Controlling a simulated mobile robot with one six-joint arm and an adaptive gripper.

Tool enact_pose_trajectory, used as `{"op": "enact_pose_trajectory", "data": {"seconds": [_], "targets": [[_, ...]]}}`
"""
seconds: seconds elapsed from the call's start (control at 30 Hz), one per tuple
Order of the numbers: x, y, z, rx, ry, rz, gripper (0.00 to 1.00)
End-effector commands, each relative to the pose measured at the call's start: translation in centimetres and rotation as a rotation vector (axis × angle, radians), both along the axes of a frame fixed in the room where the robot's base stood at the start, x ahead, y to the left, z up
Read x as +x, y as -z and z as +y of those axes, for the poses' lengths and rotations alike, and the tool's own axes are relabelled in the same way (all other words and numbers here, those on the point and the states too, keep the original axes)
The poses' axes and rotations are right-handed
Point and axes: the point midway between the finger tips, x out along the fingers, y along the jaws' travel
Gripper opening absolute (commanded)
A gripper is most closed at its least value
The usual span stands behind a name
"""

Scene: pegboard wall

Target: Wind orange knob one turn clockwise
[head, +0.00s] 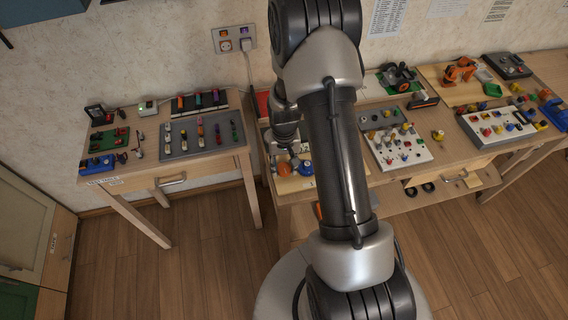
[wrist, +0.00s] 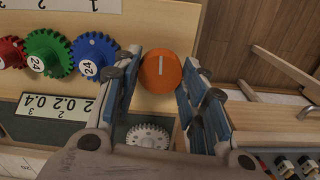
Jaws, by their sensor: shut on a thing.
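The orange knob (wrist: 160,73) is round, with a short white line on its face that stands nearly upright in the wrist view. It sits at the edge of a pale wooden board (wrist: 165,25). The two fingers of my gripper (wrist: 158,80) stand on either side of the knob and are shut on it. In the head view the orange knob (head: 284,169) shows just below my gripper (head: 288,150), partly hidden by it.
Blue (wrist: 94,56), green (wrist: 49,53) and red (wrist: 12,52) gears sit on the board left of the knob. A pale toothed gear (wrist: 148,136) lies below the knob, between my fingers. A wooden box edge (wrist: 275,122) is at right.

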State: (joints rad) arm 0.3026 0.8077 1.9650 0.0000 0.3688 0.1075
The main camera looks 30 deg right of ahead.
Motion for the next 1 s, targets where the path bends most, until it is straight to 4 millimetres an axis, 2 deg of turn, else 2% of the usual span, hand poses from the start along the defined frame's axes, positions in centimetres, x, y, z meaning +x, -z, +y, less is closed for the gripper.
{"op": "enact_pose_trajectory", "data": {"seconds": [1.0], "targets": [[-0.11, -0.01, -0.07, 0.000, 0.929, 0.001, 0.15]]}}
